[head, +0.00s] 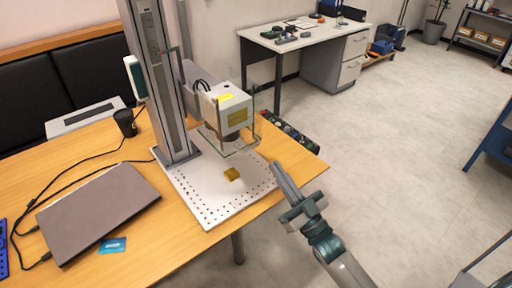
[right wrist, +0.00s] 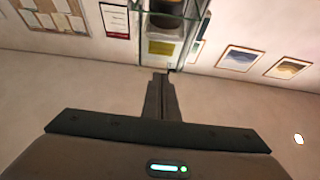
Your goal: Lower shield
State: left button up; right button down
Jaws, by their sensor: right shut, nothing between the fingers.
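The laser marker's head (head: 230,110) hangs from a tall grey column (head: 160,75) over a white perforated base plate (head: 208,208). A clear shield (head: 225,147) with greenish edges hangs around the lower part of the marker head, above the plate. A small yellow block (head: 232,174) lies on the plate. My right gripper (head: 276,168) is shut and empty, just right of the plate, apart from the shield in the head view. In the right wrist view its fingers (right wrist: 161,82) point at the shield's lower edge (right wrist: 160,67); whether they touch it I cannot tell. My left gripper is not in view.
A closed laptop (head: 98,210), a black cup (head: 125,123), cables and a blue card (head: 112,245) lie on the wooden table (head: 165,262) to the left. A white desk (head: 300,38) stands behind. The floor (head: 400,150) at right is open.

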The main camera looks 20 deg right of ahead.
jog(key=p+x, duration=0.4)
jog(key=x, duration=0.6)
jog(key=shift+w+a+f+p, duration=0.15)
jog(key=shift+f+p, duration=0.2)
jog(key=shift+f, duration=0.7)
jog(key=shift+w+a+f+p, duration=0.1)
jog(key=shift+w+f+p, duration=0.15)
jog(key=shift+f, duration=0.75)
jog(key=shift+s+f, duration=0.1)
jog(key=shift+f, duration=0.1)
